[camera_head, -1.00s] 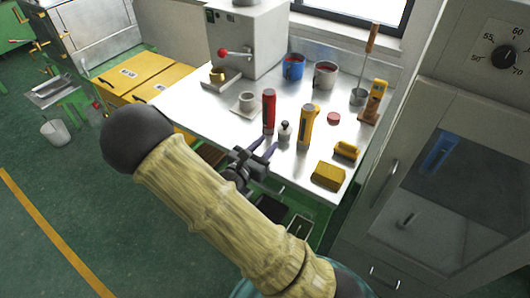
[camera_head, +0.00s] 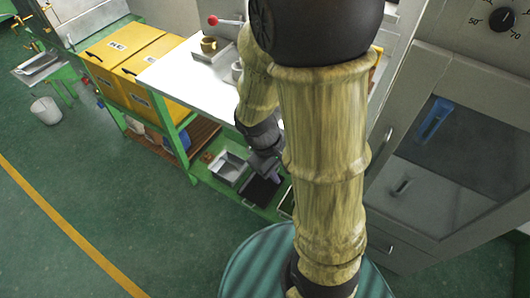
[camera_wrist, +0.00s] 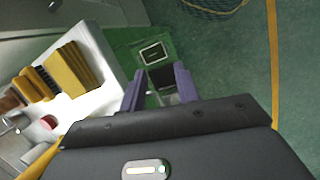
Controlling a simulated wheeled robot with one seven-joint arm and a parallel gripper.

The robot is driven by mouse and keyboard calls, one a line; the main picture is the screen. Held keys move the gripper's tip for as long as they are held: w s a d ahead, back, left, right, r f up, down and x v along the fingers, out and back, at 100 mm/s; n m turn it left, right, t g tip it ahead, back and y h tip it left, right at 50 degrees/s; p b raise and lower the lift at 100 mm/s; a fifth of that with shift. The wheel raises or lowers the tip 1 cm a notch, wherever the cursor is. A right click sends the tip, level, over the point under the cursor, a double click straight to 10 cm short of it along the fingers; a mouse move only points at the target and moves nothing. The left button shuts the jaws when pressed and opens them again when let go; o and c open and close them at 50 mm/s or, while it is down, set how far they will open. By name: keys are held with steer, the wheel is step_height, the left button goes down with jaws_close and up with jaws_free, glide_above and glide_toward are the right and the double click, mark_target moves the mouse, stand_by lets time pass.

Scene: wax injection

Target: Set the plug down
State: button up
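My gripper (camera_head: 272,179) hangs low beside the front edge of the white worktable (camera_head: 187,74), above the lower shelf. In the wrist view its two purple fingers (camera_wrist: 160,88) stand apart, with a dark shape between and beyond them that looks like a tray on the shelf. I see nothing clearly held between the fingers. I cannot pick out the plug in either current view; my arm hides most of the tabletop in the head view.
A metal tray (camera_head: 228,168) and a black tray (camera_head: 261,191) sit on the lower shelf. Yellow sponges (camera_wrist: 77,68) and a red lid (camera_wrist: 48,122) are on the tabletop. Yellow boxes (camera_head: 119,48) stand at left. A grey cabinet (camera_head: 425,150) is at right. Green floor is open at front left.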

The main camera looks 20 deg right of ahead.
steer(key=w+a+r+m+t+y, duration=0.2)
steer(key=a+r+m+t+y, duration=0.1)
steer(key=r+m, duration=0.1)
steer(key=shift+w+r+m+t, duration=0.25)
steer(key=shift+r+m+t, duration=0.15)
steer(key=shift+m, duration=0.2)
steer(key=shift+w, duration=0.1)
steer(key=shift+f, duration=0.1)
